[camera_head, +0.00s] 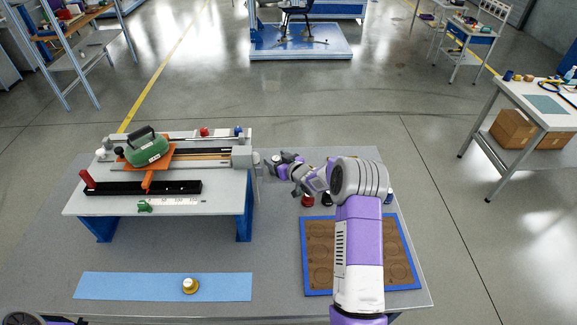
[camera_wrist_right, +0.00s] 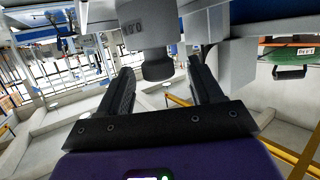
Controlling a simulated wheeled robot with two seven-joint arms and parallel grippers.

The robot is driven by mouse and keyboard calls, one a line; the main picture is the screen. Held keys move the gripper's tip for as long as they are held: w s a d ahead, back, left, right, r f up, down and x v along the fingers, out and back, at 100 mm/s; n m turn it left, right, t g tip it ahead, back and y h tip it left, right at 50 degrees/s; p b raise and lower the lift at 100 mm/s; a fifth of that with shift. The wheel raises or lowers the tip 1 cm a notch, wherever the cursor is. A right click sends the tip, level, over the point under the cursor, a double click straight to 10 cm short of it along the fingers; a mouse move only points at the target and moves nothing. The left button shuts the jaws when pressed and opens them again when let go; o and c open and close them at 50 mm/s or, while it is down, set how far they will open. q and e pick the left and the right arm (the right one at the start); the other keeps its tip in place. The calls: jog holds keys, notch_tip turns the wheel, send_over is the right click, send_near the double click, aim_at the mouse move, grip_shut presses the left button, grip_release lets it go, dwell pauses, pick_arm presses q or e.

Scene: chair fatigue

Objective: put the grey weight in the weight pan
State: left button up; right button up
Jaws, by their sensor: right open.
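A grey weight (camera_wrist_right: 145,28) with a raised number and a dark knob shows close up in the right wrist view. Its knob lies between the fingers of my right gripper (camera_wrist_right: 163,78), with gaps on both sides. In the head view my right gripper (camera_head: 279,160) is open beside the right end of the bench rig. The weight is too small or hidden to make out there. I cannot clearly identify the weight pan. My left gripper is not in view.
A blue-rimmed tray (camera_head: 318,294) lies under my right arm. A red-topped weight (camera_head: 307,200) stands behind the tray. A brass weight (camera_head: 190,286) stands on a blue mat (camera_head: 120,287).

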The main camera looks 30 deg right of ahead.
jog(key=b+v, duration=0.1)
jog(key=v, duration=1)
jog(key=shift+s, duration=0.15)
